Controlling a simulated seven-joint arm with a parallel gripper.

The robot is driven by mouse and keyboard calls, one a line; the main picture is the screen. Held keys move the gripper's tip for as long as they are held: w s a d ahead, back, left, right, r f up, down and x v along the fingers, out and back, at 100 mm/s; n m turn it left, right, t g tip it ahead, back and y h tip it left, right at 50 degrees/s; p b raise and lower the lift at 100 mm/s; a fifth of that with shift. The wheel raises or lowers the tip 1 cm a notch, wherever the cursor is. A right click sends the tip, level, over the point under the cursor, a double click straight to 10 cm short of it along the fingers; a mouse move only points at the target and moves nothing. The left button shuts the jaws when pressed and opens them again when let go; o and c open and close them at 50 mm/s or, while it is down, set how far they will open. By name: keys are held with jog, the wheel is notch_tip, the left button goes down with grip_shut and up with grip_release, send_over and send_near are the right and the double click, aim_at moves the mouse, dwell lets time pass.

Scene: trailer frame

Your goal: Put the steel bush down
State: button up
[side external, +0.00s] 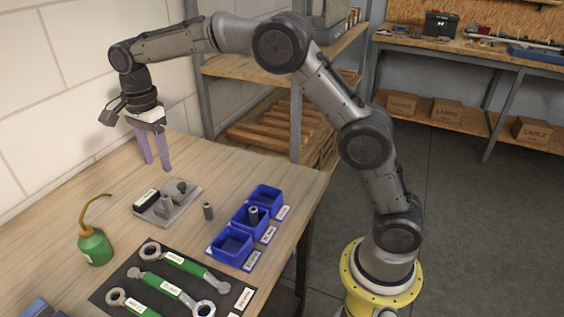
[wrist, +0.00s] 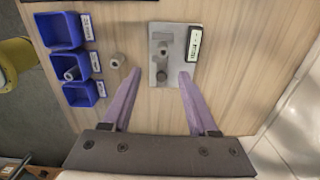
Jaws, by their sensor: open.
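My gripper (side external: 157,166) is open and empty, its purple fingers pointing down above the table at the far side of a grey fixture plate (side external: 184,205). In the wrist view the fingertips of the gripper (wrist: 160,72) spread on either side of the plate's near end (wrist: 156,84). One grey steel cylinder (side external: 208,211) stands upright on the bare table between the plate and the blue bins; it also shows in the wrist view (wrist: 118,60). Which one is the steel bush I cannot tell for sure. Short grey posts stand on the plate.
Three blue bins (side external: 232,244) stand in a row near the table's right edge. A black labelled block (side external: 146,199) sits on the plate. A green oil can (side external: 95,246) and a dark mat (side external: 105,290) with green-handled wrenches lie nearer. A wall borders the table.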

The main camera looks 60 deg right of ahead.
jog(key=s+d+r+n+t, duration=0.2)
jog(key=s+r+n, duration=0.3)
jog(key=s, duration=0.4)
jog(key=s+d+r+n+t, duration=0.1)
jog(key=s+d+r+n, duration=0.3)
jog(key=s, duration=0.5)
jog(key=s+f+n+t, duration=0.1)
jog(key=s+n, duration=0.3)
jog(key=s, duration=0.4)
jog(key=s+f+n+t, duration=0.1)
jog(key=s+f+n, duration=0.3)
jog(key=s, duration=0.4)
jog(key=shift+d+f+n, duration=0.15)
jog(key=shift+f+n, duration=0.05)
jog(key=shift+n, duration=0.6)
